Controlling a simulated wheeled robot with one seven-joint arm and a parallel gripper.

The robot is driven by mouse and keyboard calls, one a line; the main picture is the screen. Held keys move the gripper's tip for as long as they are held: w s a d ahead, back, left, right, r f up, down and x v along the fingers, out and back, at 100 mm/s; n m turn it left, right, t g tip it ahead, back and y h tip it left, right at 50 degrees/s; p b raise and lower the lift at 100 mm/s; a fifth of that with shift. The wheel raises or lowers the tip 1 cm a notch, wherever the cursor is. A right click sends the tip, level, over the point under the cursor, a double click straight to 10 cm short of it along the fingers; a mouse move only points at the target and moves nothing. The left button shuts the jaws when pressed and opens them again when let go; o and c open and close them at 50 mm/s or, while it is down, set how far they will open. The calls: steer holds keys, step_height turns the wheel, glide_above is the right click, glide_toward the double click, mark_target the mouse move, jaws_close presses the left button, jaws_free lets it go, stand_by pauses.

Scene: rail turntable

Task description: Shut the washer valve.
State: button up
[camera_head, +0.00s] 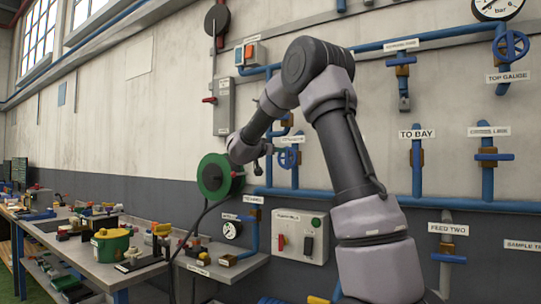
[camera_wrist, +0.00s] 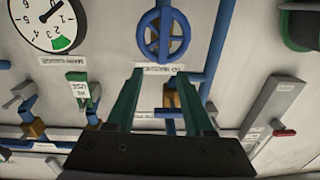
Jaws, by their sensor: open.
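No label clearly reads as washer, so I cannot tell which valve it is. My gripper (camera_head: 262,164) is in front of the wall pipes in the head view, right of the green reel. In the wrist view, which looks upside down, my gripper (camera_wrist: 162,88) is open with nothing held. Between and beyond its fingers are a label (camera_wrist: 158,70) and a partly hidden brass and blue valve (camera_wrist: 172,99). A blue handwheel (camera_wrist: 160,37) is beyond the fingertips. It also shows in the head view (camera_head: 288,158), near my gripper.
A grey box with a red lever (camera_wrist: 283,132) is at right. In the head view, a cluttered bench (camera_head: 130,268) stands at left, and valves labelled TO BAY (camera_head: 416,158) and FEED TWO (camera_head: 449,258) at right.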

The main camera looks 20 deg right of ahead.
mark_target(289, 158)
steer(key=shift+g+h, duration=0.3)
steer(key=shift+g, duration=0.1)
steer(key=x, duration=0.7)
steer(key=w+x, duration=0.1)
steer(key=x, duration=0.3)
steer(key=shift+w+a+f, duration=0.15)
steer(key=shift+f, duration=0.15)
jaws_close()
